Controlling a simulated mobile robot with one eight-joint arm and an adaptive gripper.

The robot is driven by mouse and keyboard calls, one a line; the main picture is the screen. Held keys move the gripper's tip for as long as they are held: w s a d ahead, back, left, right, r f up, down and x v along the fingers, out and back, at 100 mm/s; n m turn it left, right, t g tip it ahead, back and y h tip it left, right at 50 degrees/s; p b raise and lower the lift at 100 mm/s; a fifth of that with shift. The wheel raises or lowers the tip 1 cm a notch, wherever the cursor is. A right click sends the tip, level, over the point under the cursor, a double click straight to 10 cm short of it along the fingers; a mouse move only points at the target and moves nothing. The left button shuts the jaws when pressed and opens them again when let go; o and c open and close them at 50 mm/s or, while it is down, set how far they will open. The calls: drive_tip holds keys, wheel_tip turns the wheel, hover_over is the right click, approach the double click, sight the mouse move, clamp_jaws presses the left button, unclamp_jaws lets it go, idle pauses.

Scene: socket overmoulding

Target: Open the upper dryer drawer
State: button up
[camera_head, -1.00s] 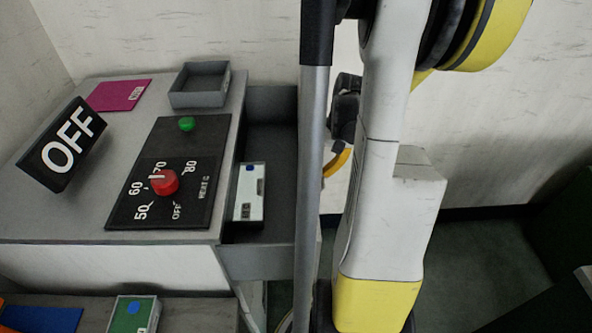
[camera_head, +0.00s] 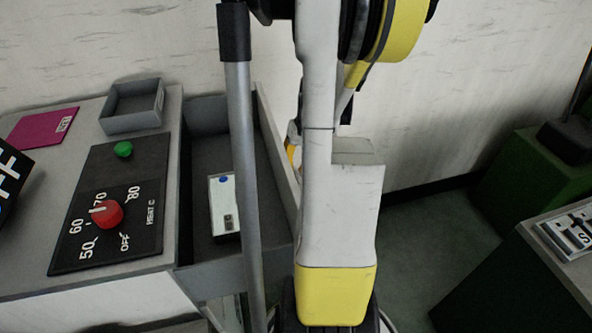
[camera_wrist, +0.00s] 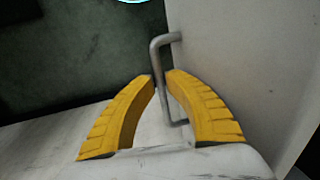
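The upper dryer drawer (camera_head: 205,150) is grey and stands pulled out from the right side of the dryer (camera_head: 30,255), with its inside visible from above. A white box (camera_head: 222,195) with a blue spot lies in it. In the wrist view, the drawer's grey bar handle (camera_wrist: 158,60) stands out from its pale front panel (camera_wrist: 235,60). My gripper (camera_wrist: 162,77) has its two yellow fingers closed in around the handle, one on each side. In the head view my arm hides most of the gripper, and the handle is out of sight.
The dryer top carries a grey tray (camera_head: 133,118), a magenta card (camera_head: 42,128) and a black panel with a red dial (camera_head: 107,214) and green button (camera_head: 122,149). Dark green floor (camera_head: 410,240) lies open right of my arm. A green-sided table (camera_head: 520,265) stands at the right.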

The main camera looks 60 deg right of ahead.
drive_tip(key=shift+r, duration=0.1)
wheel_tip(320, 180, up, 12)
drive_tip(key=s+d, duration=0.1)
drive_tip(key=shift+s+d+f, duration=0.2)
drive_tip(key=shift+s+d, duration=0.05)
drive_tip(key=shift+s, duration=0.05)
idle(0.6)
